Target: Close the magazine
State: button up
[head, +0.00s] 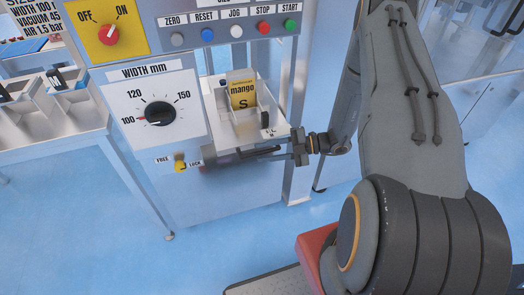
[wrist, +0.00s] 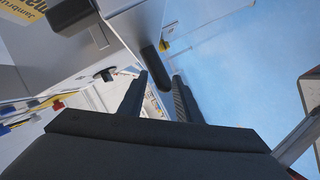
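The magazine (head: 272,124) is a pale open drawer on the machine's front and stands out from it. A yellow pouch marked "mango S" (head: 243,88) stands upright in it. A dark handle bar (head: 232,155) runs along the front below the drawer; a dark bar that looks like its end shows in the wrist view (wrist: 154,64). My gripper (head: 297,147) is at the right end of the handle. In the wrist view its two fingers (wrist: 160,80) are apart, with the bar end near and between their tips. Whether they touch it cannot be told.
A yellow FREE/LOCK knob (head: 180,163) sits left of the handle. Above are the WIDTH dial (head: 158,114), the ON/OFF switch (head: 109,34) and a row of buttons (head: 236,31). A side table with bins (head: 45,155) stands at the left. The blue floor in front is clear.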

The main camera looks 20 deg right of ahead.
aim_at(255, 136)
jog(key=shift+w+a+f, duration=0.2)
jog(key=shift+a, duration=0.4)
grip_shut()
jog(key=shift+w, duration=0.1)
jog(key=w+b, duration=0.4)
jog(key=w, duration=0.3)
jog(key=shift+f, duration=0.1)
jog(key=shift+w+b, duration=0.5)
jog(key=shift+w, duration=0.1)
jog(key=shift+d+r, duration=0.1)
jog(key=shift+r, duration=0.1)
